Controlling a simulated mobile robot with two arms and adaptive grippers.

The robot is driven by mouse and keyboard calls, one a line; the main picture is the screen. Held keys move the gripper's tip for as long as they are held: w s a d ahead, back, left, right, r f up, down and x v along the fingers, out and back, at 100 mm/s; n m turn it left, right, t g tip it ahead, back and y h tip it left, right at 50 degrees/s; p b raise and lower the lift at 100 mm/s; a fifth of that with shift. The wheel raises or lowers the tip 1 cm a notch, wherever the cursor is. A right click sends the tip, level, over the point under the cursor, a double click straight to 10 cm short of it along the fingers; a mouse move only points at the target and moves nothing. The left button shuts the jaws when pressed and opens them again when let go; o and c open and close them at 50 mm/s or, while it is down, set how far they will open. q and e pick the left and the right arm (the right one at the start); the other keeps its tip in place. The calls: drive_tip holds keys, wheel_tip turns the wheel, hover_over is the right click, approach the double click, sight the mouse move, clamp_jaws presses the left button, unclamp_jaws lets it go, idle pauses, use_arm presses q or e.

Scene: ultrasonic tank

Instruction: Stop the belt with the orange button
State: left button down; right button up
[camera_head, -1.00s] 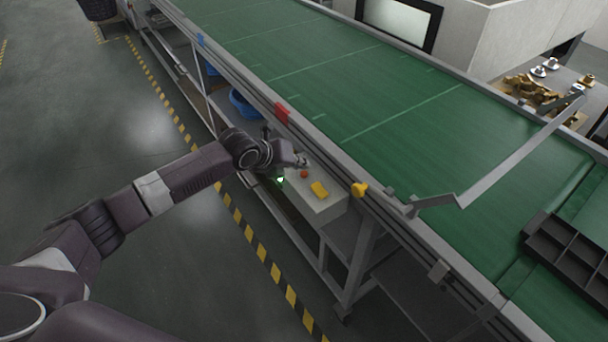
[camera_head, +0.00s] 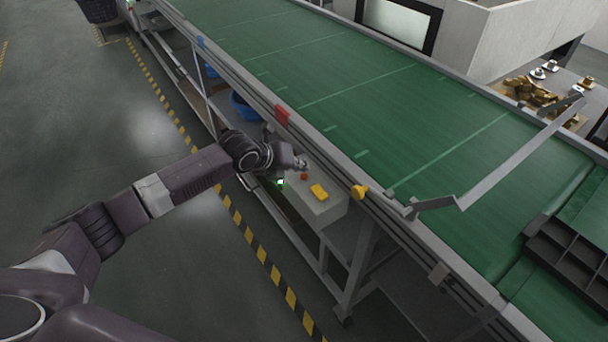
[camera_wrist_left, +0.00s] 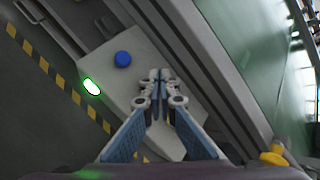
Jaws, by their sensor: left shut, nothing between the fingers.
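The orange button (camera_head: 304,176) sits on top of a light grey control box (camera_head: 330,207) fixed at the near side of the green conveyor belt (camera_head: 365,105). My left gripper (camera_head: 302,164) is shut and empty, right beside or above the button; I cannot tell whether it touches. In the left wrist view the shut fingertips (camera_wrist_left: 160,76) are over the box (camera_wrist_left: 150,50), and the orange button does not show, apparently hidden by the fingers. A blue button (camera_wrist_left: 122,58) and a lit green lamp (camera_wrist_left: 92,86) show there. My right gripper is not in view.
A yellow knob (camera_head: 359,191) and a red piece (camera_head: 282,116) are on the belt's side rail. A grey bar (camera_head: 520,153) crosses the belt near a black divided tray (camera_head: 572,255). The floor at left is clear.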

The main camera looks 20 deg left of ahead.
sight(302, 176)
use_arm(q)
drive_tip(key=shift+f, duration=0.15)
drive_tip(key=shift+f, duration=0.3)
drive_tip(key=shift+f+b, duration=0.45)
drive_tip(key=shift+b, duration=0.15)
idle(0.8)
drive_tip(key=shift+r+p, duration=0.7)
drive_tip(key=shift+r, duration=0.2)
wheel_tip(302, 176, up, 5)
drive_tip(key=p, duration=0.4)
